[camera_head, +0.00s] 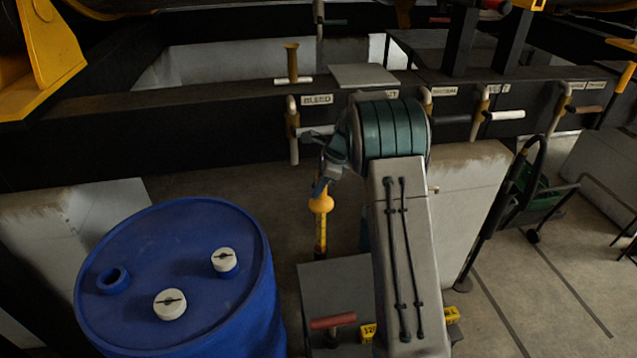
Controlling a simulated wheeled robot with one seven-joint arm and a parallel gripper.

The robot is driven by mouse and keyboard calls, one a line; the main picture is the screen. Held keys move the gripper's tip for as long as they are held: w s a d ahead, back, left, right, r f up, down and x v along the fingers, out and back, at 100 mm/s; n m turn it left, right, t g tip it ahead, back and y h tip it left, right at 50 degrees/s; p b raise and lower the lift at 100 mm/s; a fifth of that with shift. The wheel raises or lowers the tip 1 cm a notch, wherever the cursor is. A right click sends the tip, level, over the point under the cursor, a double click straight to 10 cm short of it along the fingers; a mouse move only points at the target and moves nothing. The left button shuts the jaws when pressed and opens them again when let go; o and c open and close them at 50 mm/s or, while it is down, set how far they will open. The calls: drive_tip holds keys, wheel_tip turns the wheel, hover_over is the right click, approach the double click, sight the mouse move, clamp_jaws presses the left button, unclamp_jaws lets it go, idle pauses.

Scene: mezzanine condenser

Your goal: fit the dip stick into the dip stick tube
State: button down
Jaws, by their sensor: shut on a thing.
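My gripper (322,186) hangs to the left of my arm, small and partly hidden by the wrist. It is shut on the top of a yellow piece with a bulb-shaped head and a narrow stem that seems to be the dip stick (320,206). The dip stick points down, near upright, in front of the black beam and right of the blue drum. Its lower end is near the grey box, and I cannot tell whether it touches anything. A brass upright piece (292,62) with a flared top stands on the beam; I cannot tell whether it is the dip stick tube.
A blue drum (180,250) with two white caps and an open bung stands at the left front. A grey box (335,282) with a red-handled valve (333,322) is below my gripper. Labelled pipes with valve handles line the black beam (200,125). A green cart (540,200) stands right.

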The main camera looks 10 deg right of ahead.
sight(317, 235)
drive_tip(key=shift+f+b, duration=4.8)
drive_tip(key=shift+f, duration=4.9)
drive_tip(key=c, duration=1)
unclamp_jaws()
drive_tip(key=shift+c, duration=0.2)
drive_tip(key=v, duration=1.3)
drive_tip(key=shift+d+r, duration=0.15)
drive_tip(key=shift+r, duration=0.2)
drive_tip(key=shift+s, duration=0.1)
